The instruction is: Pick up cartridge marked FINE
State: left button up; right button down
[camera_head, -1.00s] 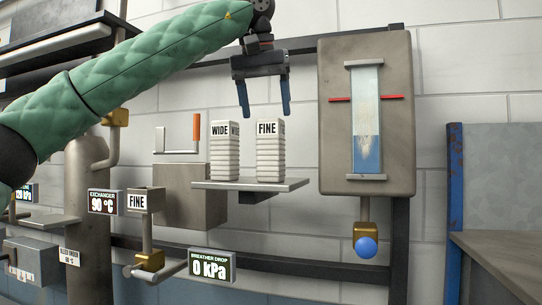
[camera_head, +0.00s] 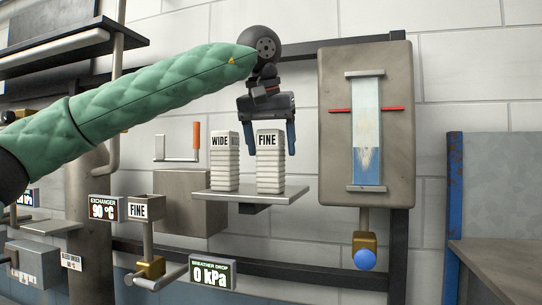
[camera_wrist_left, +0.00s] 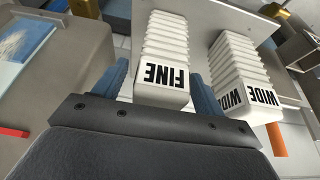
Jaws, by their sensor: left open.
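The white ribbed cartridge marked FINE (camera_head: 270,165) stands upright on a small grey shelf (camera_head: 250,196). The similar cartridge marked WIDE (camera_head: 224,163) stands just left of it. My left gripper (camera_head: 270,140) is open, pointing down, with its blue fingers on either side of the FINE cartridge's upper part. In the left wrist view the FINE cartridge (camera_wrist_left: 163,70) lies between the two blue fingers, and the WIDE cartridge (camera_wrist_left: 240,75) is close beside the right-hand finger. I cannot tell whether a finger touches either cartridge. My right gripper is out of view.
A sight-glass panel (camera_head: 397,120) is close to the right of the shelf. A grey box (camera_head: 185,200) with an orange-handled crank (camera_head: 196,140) is to the left. A holder labelled FINE (camera_head: 140,208) and a 0 kPa display (camera_head: 213,273) are lower left.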

pick_arm(q)
jog(key=shift+w+f, duration=0.25)
jog(key=shift+f, duration=0.15)
jog(key=shift+s, duration=0.1)
jog(key=shift+c, duration=1.1)
jog(key=c, duration=0.9)
jog(key=shift+r, duration=0.1)
